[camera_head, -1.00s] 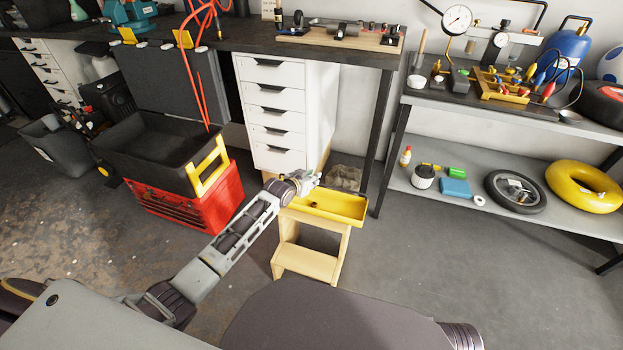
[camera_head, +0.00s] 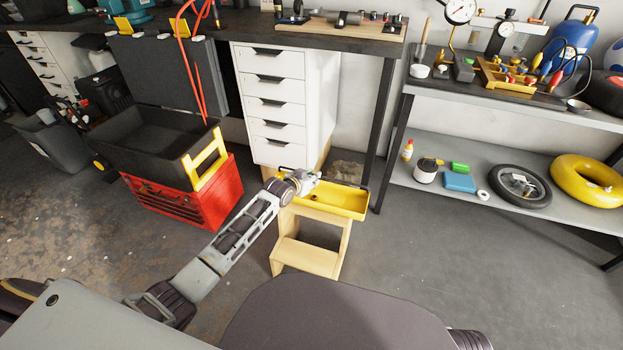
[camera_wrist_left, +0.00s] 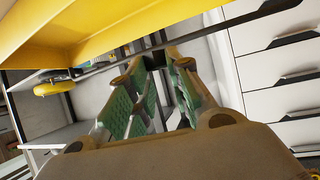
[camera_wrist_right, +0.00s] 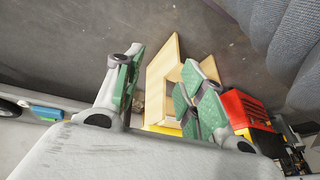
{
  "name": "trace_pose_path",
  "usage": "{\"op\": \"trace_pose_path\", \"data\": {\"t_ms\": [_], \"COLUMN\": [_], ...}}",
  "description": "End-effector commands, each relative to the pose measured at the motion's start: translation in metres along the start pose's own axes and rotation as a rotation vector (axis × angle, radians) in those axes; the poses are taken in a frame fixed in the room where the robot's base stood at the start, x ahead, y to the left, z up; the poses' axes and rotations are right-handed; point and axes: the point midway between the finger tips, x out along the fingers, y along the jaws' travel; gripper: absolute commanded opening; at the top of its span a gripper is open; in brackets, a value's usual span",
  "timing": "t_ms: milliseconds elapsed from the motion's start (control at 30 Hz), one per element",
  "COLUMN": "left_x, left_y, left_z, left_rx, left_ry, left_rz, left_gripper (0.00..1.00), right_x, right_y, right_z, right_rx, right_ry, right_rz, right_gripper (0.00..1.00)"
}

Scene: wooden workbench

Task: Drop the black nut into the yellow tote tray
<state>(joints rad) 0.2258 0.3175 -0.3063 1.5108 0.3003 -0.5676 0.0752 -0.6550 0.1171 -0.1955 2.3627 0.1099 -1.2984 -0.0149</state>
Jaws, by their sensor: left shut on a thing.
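The yellow tote tray (camera_head: 345,203) rests on a wooden step stool and also fills the top left of the left wrist view (camera_wrist_left: 110,35). My left gripper (camera_head: 318,176) is at the tray's back left side, close above its rim. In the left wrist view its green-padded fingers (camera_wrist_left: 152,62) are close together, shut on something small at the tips. A small dark spot (camera_head: 316,198) shows inside the tray, too small to identify. My right gripper (camera_wrist_right: 158,85) is open and empty, away from the tray.
The wooden step stool (camera_head: 305,258) stands on open floor. A red tool chest (camera_head: 212,198) with a black bin (camera_head: 150,145) is to its left. White drawers (camera_head: 272,105) stand behind the tray. A metal shelf (camera_head: 470,208) with tyres and bottles is at right.

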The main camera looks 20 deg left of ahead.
Motion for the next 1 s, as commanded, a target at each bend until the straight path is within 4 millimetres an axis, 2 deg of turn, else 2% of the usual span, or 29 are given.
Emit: {"op": "trace_pose_path", "data": {"t_ms": [300,767,800,967,1000], "left_x": [0.005,0.006,0.006,0.006,0.006], "left_y": [0.000,0.000,0.000,0.000,0.000], "left_z": [0.009,0.011,0.011,0.011,0.011], "left_rx": [0.000,0.000,0.000,0.000,0.000], "left_ry": [0.001,0.001,0.001,0.001,0.001], "left_rz": [0.000,0.000,0.000,0.000,0.000], "left_gripper": [0.00,0.00,0.24,0.45,0.46], "right_x": [0.024,0.028,0.028,0.028,0.028], "right_y": [-0.002,-0.003,-0.003,-0.003,-0.003], "right_z": [0.005,0.005,0.005,0.005,0.006], "right_rx": [0.013,0.017,0.017,0.017,0.017], "right_ry": [0.040,0.052,0.052,0.051,0.051], "right_rz": [-0.023,-0.028,-0.028,-0.028,-0.028], "right_gripper": [0.40,0.40,0.40,0.40,0.40]}}
